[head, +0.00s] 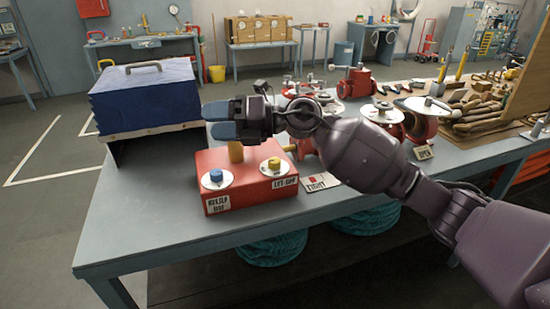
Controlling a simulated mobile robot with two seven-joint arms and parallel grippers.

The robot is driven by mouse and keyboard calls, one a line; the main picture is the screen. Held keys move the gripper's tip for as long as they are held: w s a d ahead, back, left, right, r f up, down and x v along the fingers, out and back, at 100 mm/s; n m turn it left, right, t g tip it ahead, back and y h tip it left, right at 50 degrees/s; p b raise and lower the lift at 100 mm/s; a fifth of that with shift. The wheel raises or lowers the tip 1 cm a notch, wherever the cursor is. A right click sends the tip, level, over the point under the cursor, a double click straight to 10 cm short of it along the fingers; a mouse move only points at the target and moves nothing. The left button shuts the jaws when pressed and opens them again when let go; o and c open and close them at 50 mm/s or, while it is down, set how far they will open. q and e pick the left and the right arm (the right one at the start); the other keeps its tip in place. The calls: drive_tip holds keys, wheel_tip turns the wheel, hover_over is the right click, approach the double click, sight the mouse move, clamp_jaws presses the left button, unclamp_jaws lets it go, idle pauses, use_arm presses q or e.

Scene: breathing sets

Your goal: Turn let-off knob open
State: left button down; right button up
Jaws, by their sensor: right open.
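A red box (240,192) with two knobs on its top sits on the grey workbench. The yellow knob (273,163) is on the right, above a tag reading LET-OFF. The blue knob (216,174) is on the left, above another tag that is hard to read. Each knob sits on a white round plate. My right gripper (214,121) reaches in from the right, its blue-tipped fingers pointing left. It is open and empty, above and behind the box in the picture, apart from both knobs. My left gripper is not in view.
A blue-covered case (146,95) with a handle stands at the bench's left. Red valves (357,82) and wooden-handled tools (490,115) fill the right. The bench's front strip (180,240) is clear.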

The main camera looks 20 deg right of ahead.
drive_tip(key=w+d+f+n+h, duration=0.2)
drive_tip(key=w+d+f+h, duration=0.15)
drive_tip(key=h, duration=0.35)
drive_tip(key=m+h, duration=0.2)
drive_tip(key=h, duration=0.7)
approach(275, 160)
drive_tip(key=shift+g, duration=0.3)
drive_tip(key=x, duration=0.4)
drive_tip(key=p+x, duration=0.1)
drive_tip(key=x, duration=0.4)
drive_tip(key=shift+w+a, duration=0.1)
drive_tip(key=shift+w, duration=0.15)
drive_tip(key=c, duration=0.9)
